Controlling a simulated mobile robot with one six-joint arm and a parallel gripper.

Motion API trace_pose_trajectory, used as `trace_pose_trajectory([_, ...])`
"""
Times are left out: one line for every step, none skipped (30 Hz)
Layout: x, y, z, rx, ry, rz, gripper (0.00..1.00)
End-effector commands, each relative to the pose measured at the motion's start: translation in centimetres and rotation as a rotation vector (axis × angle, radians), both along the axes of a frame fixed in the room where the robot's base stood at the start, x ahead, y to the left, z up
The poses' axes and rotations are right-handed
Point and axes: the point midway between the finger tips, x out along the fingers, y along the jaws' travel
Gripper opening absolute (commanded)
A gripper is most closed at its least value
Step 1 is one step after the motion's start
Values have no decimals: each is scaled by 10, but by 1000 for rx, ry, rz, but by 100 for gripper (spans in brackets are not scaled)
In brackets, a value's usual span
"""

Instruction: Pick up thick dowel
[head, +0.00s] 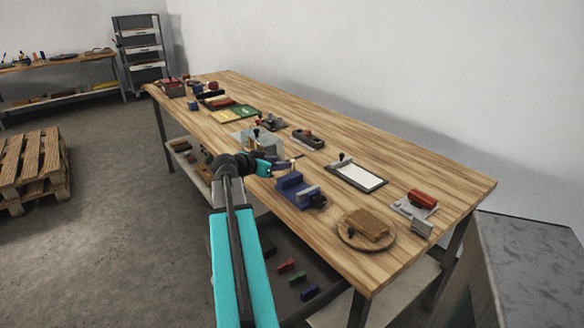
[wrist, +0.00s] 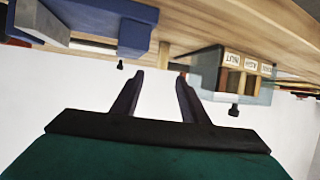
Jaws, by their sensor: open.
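My gripper (head: 284,165) is at the near edge of the long wooden workbench (head: 420,175), between a blue vise (head: 290,183) and a pale, see-through box (head: 262,142). The blue vise also shows at the upper left (wrist: 118,22). The box, with wooden compartments and small labels, shows at the right (wrist: 232,78).
A round wooden board (head: 349,235) with a brown block, a white framed panel (head: 358,175) and a red-topped tool (head: 422,199) lie right of my gripper. Coloured blocks (head: 297,277) lie on a lower shelf. A pallet (head: 30,165) stands on the floor at left.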

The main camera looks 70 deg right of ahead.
Motion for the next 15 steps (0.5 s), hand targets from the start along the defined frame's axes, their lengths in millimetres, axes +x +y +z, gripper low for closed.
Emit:
trace_pose_trajectory([0, -2, -1, 0, 1, 1, 40])
trace_pose_trajectory([0, -4, -1, 1, 0, 1, 40])
trace_pose_trajectory([0, -7, -3, 1, 0, 1, 40])
trace_pose_trajectory([-1, -9, -4, 1, 0, 1, 40])
trace_pose_trajectory([-1, -12, -5, 1, 0, 1, 40])
trace_pose_trajectory([-3, -17, -7, 1, 1, 2, 40])
trace_pose_trajectory([-4, -20, -9, 1, 1, 3, 40])
trace_pose_trajectory([-5, -24, -10, 1, 1, 3, 40])
trace_pose_trajectory([-6, -29, -13, 2, 0, 3, 40])
trace_pose_trajectory([-7, -33, -14, 2, 0, 3, 40])
trace_pose_trajectory([-8, -37, -15, 1, 1, 3, 40])
trace_pose_trajectory([-9, -42, -17, 1, 1, 3, 40])
trace_pose_trajectory([-11, -46, -19, 1, 0, 2, 40])
trace_pose_trajectory([-12, -50, -21, 2, 0, 3, 40])
trace_pose_trajectory([-13, -54, -23, 2, 0, 3, 40])
